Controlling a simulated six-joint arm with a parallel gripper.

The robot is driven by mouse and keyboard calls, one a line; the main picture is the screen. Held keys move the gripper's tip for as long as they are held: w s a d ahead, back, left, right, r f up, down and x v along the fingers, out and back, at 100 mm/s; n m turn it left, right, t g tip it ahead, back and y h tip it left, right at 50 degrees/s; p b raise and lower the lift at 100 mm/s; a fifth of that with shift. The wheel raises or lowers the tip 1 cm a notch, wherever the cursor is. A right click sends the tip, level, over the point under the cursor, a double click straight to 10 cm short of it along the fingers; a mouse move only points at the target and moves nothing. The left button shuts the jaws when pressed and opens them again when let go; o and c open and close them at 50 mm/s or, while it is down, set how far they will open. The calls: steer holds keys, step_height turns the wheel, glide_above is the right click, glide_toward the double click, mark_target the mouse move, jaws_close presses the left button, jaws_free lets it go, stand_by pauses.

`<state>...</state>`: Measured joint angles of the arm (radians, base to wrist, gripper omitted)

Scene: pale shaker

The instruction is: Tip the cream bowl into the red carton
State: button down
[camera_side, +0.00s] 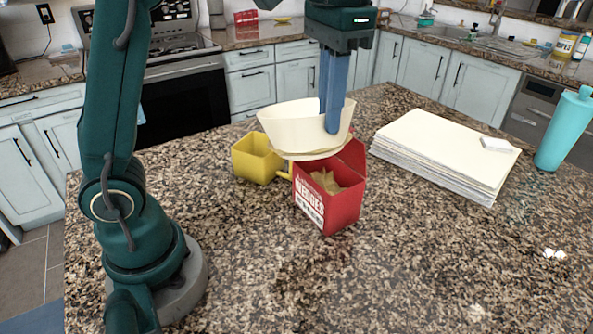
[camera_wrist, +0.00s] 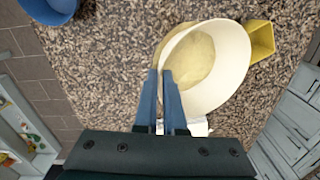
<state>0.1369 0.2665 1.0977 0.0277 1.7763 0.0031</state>
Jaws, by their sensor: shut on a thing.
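The cream bowl (camera_side: 283,128) is held up in the side view, above and slightly behind the red carton (camera_side: 343,208). My gripper (camera_side: 333,128) points down with its blue fingers shut on the bowl's wall at the right. In the wrist view the bowl (camera_wrist: 232,62) holds a pale yellow mass (camera_wrist: 194,60) lying toward its left side. How far the bowl is tilted is hard to tell. The carton stands open on the counter, its flap raised at the back, with tan contents (camera_side: 326,182) inside. In the wrist view the bowl mostly hides the carton.
A yellow cup with a handle (camera_side: 252,163) stands just left of the carton. A stack of white sheets (camera_side: 440,150) lies at the right, with a teal bottle (camera_side: 566,128) beyond it. A blue bowl (camera_wrist: 48,8) shows in the wrist view. The front counter is clear.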

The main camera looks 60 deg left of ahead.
steer(key=m, duration=0.3)
steer(key=s+r+m+t, duration=0.1)
steer(key=m, duration=0.2)
steer(key=r+m+y, duration=0.1)
steer(key=m, duration=0.2)
steer(key=shift+s+d+t, duration=0.15)
steer(key=shift+s+t, duration=0.15)
steer(key=shift+t, duration=0.1)
steer(key=m, duration=0.2)
steer(key=s+m+t+h, duration=0.1)
steer(key=m, duration=0.2)
steer(key=r+m+t, duration=0.1)
steer(key=m, duration=0.1)
steer(key=shift+s+d, duration=0.1)
steer(key=shift+s, duration=0.05)
steer(key=shift+f, duration=0.1)
steer(key=f+h, duration=0.1)
steer(key=h, duration=0.1)
steer(key=shift+f+h, duration=0.15)
steer(key=shift+h, duration=0.15)
steer(key=shift+a, duration=0.2)
